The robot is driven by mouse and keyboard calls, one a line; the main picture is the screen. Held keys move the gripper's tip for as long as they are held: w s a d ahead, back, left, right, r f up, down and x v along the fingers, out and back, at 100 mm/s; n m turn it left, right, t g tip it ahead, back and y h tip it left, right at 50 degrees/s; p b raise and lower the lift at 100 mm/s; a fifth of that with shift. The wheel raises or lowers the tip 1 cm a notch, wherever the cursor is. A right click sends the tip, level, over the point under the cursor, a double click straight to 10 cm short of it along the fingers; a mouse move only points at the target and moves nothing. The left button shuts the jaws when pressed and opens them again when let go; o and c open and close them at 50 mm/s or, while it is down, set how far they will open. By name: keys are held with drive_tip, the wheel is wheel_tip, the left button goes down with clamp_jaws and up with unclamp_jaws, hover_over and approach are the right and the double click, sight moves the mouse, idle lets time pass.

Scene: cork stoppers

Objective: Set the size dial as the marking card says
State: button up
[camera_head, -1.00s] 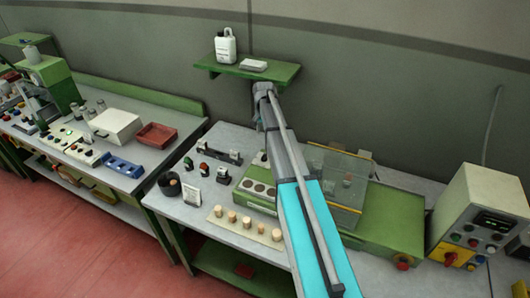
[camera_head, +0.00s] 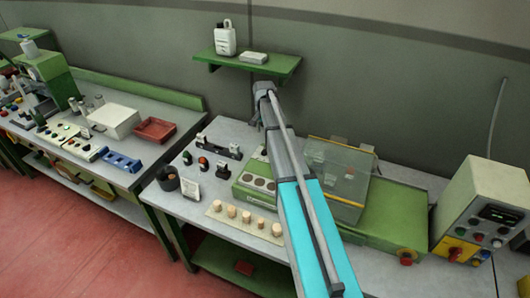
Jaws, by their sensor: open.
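A small white card (camera_head: 193,189) with dark print too small to read stands near the front left of the bench, beside a black round cup. It may be the marking card. I cannot tell for sure which part is the size dial. A red knob (camera_head: 406,257) sits on the front of the green machine, and a red rotary knob on a yellow plate (camera_head: 455,254) is on the control box (camera_head: 485,210). My gripper (camera_head: 258,126) hangs at the far end of my arm, below the wall shelf and apart from these knobs. It is open, and its fingers show only small and partly hidden.
Several cork stoppers (camera_head: 247,216) stand on a pale strip at the bench front. A clear guard (camera_head: 340,180) covers part of the green machine (camera_head: 385,218). Small dark-topped items (camera_head: 203,162) stand at the left. A green shelf (camera_head: 247,65) is above.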

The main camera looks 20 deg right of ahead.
sight(264, 149)
drive_tip(key=shift+f+b, duration=5)
drive_tip(key=shift+f, duration=0.35)
clamp_jaws()
drive_tip(key=shift+d, duration=0.1)
